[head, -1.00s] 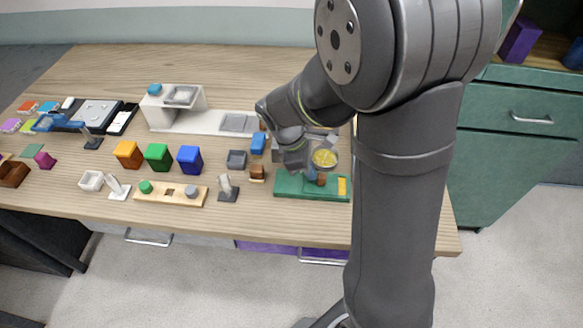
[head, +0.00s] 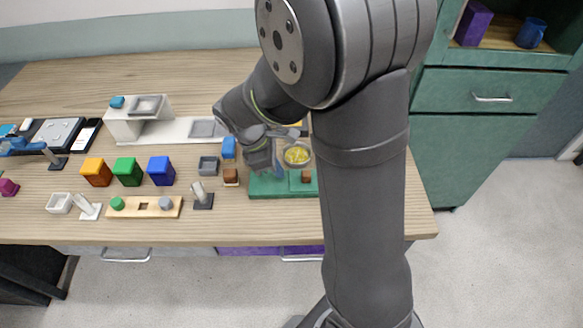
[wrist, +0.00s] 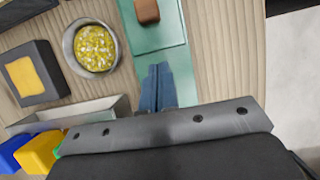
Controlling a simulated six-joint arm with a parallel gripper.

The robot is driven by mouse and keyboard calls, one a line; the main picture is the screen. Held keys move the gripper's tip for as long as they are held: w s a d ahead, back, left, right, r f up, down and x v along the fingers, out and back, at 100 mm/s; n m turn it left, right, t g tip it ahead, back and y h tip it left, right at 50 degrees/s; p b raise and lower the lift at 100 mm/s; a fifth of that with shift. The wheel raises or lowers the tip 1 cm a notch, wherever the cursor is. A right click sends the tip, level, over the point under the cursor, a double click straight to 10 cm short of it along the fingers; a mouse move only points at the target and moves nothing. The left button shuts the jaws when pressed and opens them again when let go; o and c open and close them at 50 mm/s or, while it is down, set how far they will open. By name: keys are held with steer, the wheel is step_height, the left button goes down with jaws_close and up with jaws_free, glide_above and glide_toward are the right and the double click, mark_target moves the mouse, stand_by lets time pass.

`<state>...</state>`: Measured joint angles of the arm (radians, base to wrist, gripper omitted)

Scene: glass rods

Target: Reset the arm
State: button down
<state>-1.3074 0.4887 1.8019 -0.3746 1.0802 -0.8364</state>
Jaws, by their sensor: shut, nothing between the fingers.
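My gripper (head: 278,173) is shut and empty, with its blue-grey fingers pointing down over the green tray (head: 262,190). In the wrist view the closed fingers (wrist: 157,88) show in front of the green tray (wrist: 178,65). A brown block (head: 307,176) is on the tray; it also shows at the top of the wrist view (wrist: 147,11). A round bowl of yellow bits (head: 298,154) is just right of my gripper in the head view, and left of the fingers in the wrist view (wrist: 95,47). My arm hides the tray's right part.
Orange (head: 96,172), green (head: 128,171) and blue (head: 162,170) boxes stand left on the table. A wooden strip with pegs (head: 145,207) lies in front of them. A white stand (head: 137,125) is behind. A green cabinet (head: 460,140) is right. The table's back left is clear.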

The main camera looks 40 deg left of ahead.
steer(key=v, duration=0.9)
steer(key=shift+r, duration=0.3)
steer(key=shift+f, duration=0.1)
glide_toward(301, 179)
steer(key=f, duration=0.1)
steer(key=s+a+f, duration=0.1)
steer(key=f, duration=0.2)
steer(key=shift+s+a, duration=0.15)
steer(key=shift+s, duration=0.2)
steer(key=shift+w+d+f, duration=0.15)
steer(key=shift+w+d, duration=0.45)
steer(key=shift+w+d+f, duration=0.15)
steer(key=shift+w+d, duration=0.4)
steer(key=shift+w, duration=0.05)
steer(key=shift+w+d, duration=0.3)
steer(key=shift+d, duration=0.05)
steer(key=shift+a, duration=0.1)
